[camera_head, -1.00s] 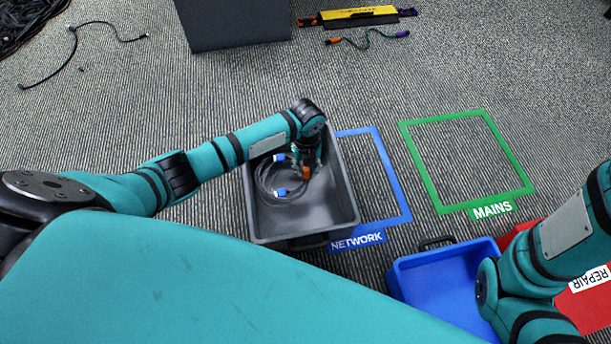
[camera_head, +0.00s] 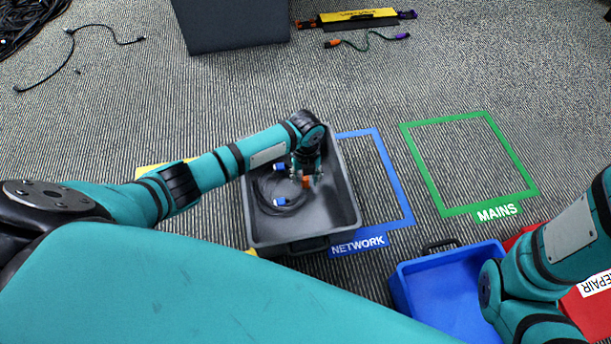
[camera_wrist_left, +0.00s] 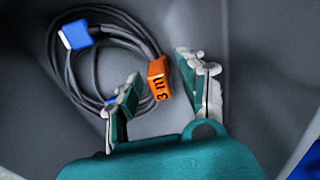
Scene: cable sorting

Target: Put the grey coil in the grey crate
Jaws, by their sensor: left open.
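The grey coil (camera_head: 262,192) lies inside the grey crate (camera_head: 350,190), on its floor toward the left side. The coil has blue plugs and an orange tag marked "3 m"; it also shows in the left wrist view (camera_wrist_left: 72,78). My left gripper (camera_head: 305,178) reaches down into the crate at the coil's right side. In the left wrist view its fingers (camera_wrist_left: 160,72) are apart, with the orange tag just beyond the gap and no cable clamped. The right arm shows at the right edge, but its gripper is out of view.
A blue crate (camera_head: 415,285) and a red crate (camera_head: 590,310) stand at lower right. The blue NETWORK outline (camera_head: 395,180) is beside the grey crate. The green MAINS outline (camera_head: 515,160) is empty. A dark box (camera_head: 232,25) stands at the back.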

